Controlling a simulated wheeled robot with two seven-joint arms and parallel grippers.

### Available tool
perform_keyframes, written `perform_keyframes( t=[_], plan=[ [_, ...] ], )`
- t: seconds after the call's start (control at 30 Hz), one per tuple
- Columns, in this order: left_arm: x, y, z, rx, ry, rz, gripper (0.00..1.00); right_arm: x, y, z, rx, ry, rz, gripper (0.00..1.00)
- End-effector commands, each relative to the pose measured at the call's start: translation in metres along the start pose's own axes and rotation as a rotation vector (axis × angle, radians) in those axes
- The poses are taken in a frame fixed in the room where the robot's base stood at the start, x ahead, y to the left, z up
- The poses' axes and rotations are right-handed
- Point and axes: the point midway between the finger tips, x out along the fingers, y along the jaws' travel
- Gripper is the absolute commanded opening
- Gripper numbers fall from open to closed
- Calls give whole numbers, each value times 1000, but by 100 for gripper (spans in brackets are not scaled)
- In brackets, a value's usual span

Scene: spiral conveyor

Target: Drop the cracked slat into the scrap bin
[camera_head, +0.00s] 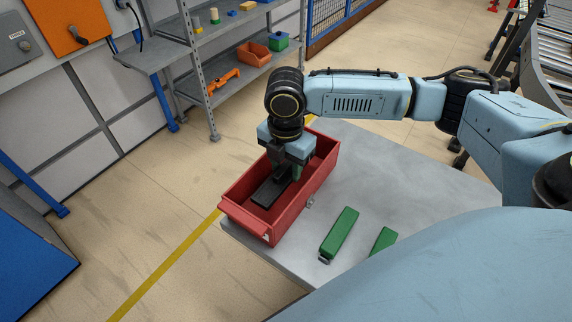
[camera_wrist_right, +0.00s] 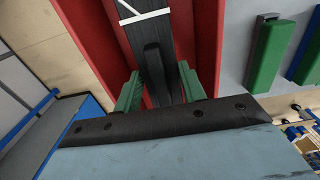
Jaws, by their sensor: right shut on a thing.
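The dark slat (camera_head: 270,193) is inside the red bin (camera_head: 243,224), low between its walls. In the right wrist view the slat (camera_wrist_right: 180,45) is black with a raised rib, and white lines cross it near the top edge. My right gripper (camera_head: 287,171) reaches down into the bin from above and is shut on the slat. Its green fingers stand on either side of the rib in the wrist view (camera_wrist_right: 160,88). I cannot tell whether the slat touches the bin floor. My left gripper is not in view.
The bin stands at the left edge of a grey table (camera_head: 400,180). Shelves (camera_head: 240,55) with small parts stand at the back. A roller conveyor (camera_head: 550,55) is at the far right.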

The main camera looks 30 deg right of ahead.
Motion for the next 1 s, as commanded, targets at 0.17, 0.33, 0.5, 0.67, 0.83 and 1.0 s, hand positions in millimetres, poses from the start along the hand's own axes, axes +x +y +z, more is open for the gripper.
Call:
perform_keyframes(
  t=[0.17, 0.33, 0.5, 0.67, 0.83, 1.0],
  plan=[
    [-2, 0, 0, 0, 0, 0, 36, 2, 0, 0, 0, 0, 0, 13],
    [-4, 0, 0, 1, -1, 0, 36, 7, 0, 0, 1, 0, 1, 13],
    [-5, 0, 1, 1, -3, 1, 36, 11, 0, 0, 1, 0, 0, 13],
    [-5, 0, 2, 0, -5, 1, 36, 12, 0, 0, 0, 0, 0, 55],
    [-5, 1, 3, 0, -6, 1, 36, 12, 0, 0, 0, 0, 0, 62],
    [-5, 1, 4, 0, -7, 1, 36, 11, 0, 0, 0, 0, 1, 62]
  ],
)
